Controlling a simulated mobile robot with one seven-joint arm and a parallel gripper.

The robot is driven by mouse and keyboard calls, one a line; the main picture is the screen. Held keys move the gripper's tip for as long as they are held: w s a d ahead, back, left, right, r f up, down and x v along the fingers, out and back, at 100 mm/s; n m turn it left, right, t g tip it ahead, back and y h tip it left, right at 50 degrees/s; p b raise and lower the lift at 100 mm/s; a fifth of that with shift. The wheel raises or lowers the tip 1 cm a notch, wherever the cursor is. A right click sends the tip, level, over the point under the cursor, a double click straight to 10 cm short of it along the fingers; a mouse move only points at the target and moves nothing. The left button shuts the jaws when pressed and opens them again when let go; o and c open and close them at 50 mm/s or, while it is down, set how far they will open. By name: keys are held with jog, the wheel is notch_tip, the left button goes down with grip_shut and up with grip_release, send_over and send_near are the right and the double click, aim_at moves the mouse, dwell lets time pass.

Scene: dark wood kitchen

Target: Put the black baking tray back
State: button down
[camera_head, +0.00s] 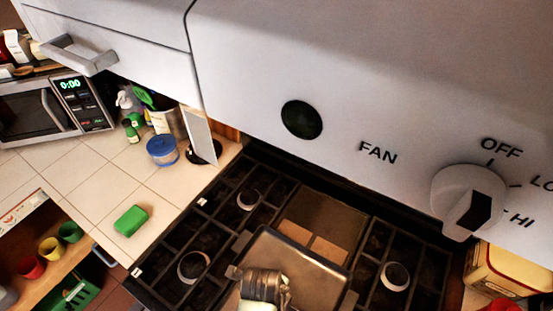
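A dark grey, metallic-looking rectangular tray (305,266), which I take for the black baking tray, is over the middle of the stove. Its lower part is cut off by the picture's bottom edge. My gripper (262,285), a silvery metal shape, is at the tray's lower left and overlaps it in the picture. Its fingers are too small and too covered to read. I cannot tell whether it holds the tray, or whether the tray rests on the grates.
The gas stove (376,235) has black grates. Two tan slabs (328,249) lie behind the tray. A white hood (350,70) overhangs it.

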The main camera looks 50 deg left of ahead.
jog(key=shift+f, duration=0.2)
jog(key=c, duration=1.1)
grip_release()
jog(key=shift+r, duration=0.1)
jog(key=shift+r, duration=0.3)
jog(key=v, duration=1.1)
jog(key=shift+r+b, duration=0.35)
jog(key=shift+r, duration=0.05)
